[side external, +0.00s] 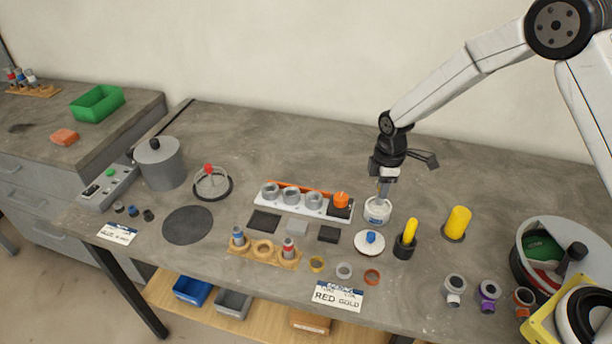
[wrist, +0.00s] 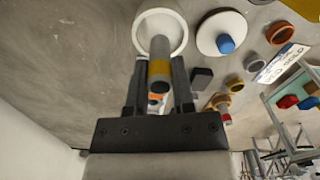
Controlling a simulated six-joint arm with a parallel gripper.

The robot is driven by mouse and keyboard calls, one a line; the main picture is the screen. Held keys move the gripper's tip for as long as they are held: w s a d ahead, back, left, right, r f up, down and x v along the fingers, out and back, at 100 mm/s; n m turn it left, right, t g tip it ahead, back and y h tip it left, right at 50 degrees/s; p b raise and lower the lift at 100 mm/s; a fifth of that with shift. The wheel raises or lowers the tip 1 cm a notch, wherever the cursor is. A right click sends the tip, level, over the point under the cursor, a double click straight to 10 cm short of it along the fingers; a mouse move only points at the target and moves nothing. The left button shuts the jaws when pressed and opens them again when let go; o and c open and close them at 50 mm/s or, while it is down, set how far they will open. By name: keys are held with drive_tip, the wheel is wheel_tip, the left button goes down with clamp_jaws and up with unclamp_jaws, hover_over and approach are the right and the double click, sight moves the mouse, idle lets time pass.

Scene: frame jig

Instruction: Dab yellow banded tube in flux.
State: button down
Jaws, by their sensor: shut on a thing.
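My gripper (side external: 385,186) is shut on the yellow banded tube, a grey tube with a yellow band, best seen in the wrist view (wrist: 159,70). The open white flux jar (side external: 377,212) stands directly below my gripper. In the wrist view the tube's far end overlaps the mouth of the jar (wrist: 180,38). Its tip looks to be at or inside the opening, but the exact depth cannot be told. The jar's lid (side external: 369,243), white with a blue knob (wrist: 226,44), lies on the bench in front of the jar.
A wooden holder (side external: 263,251) carries a blue banded and a red banded tube, with its middle place empty. A black cup with a yellow-handled tool (side external: 407,240) and a yellow cylinder (side external: 457,223) stand right of the jar. A white rack (side external: 301,206) is left.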

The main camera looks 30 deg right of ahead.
sight(379, 203)
drive_tip(key=shift+f, duration=2.4)
drive_tip(key=shift+r, duration=0.15)
idle(0.9)
drive_tip(key=shift+r, duration=2.85)
